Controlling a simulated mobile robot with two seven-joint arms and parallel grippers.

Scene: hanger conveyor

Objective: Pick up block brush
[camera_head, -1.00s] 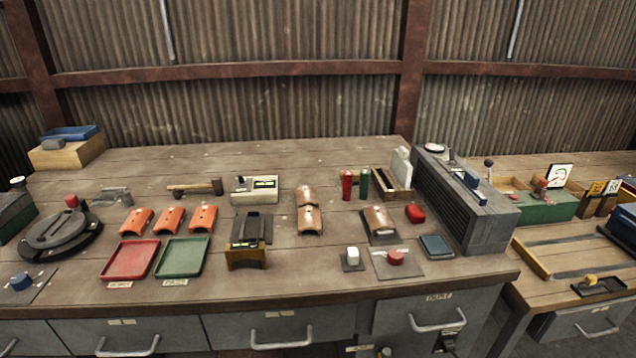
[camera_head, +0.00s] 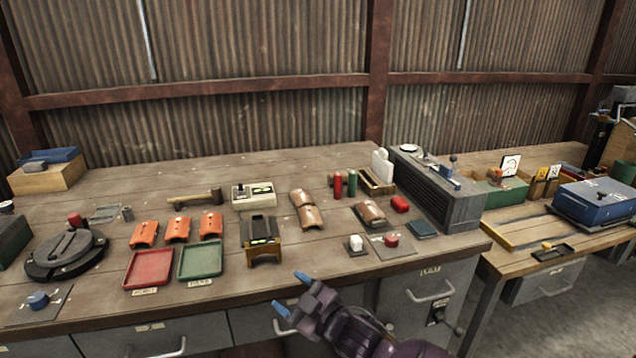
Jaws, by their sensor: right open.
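I cannot tell for certain which item is the block brush. A small yellow-topped piece in a black tray (camera_head: 553,252) lies on the right-hand bench. A dark-topped wooden block stand (camera_head: 263,252) sits near the front of the main bench. My right gripper (camera_head: 285,289) comes in from the bottom, its two blue fingertips apart and nothing between them. It shows in front of the bench's front edge, below and right of the stand. My left gripper is out of view.
Red (camera_head: 148,268) and green (camera_head: 201,260) trays lie left of the stand, with orange curved tiles (camera_head: 178,230) behind. A mallet (camera_head: 196,198), a gauge box (camera_head: 252,194) and brown tiles (camera_head: 307,209) lie farther back. A tall grey vented box (camera_head: 437,188) stands at the bench's right end.

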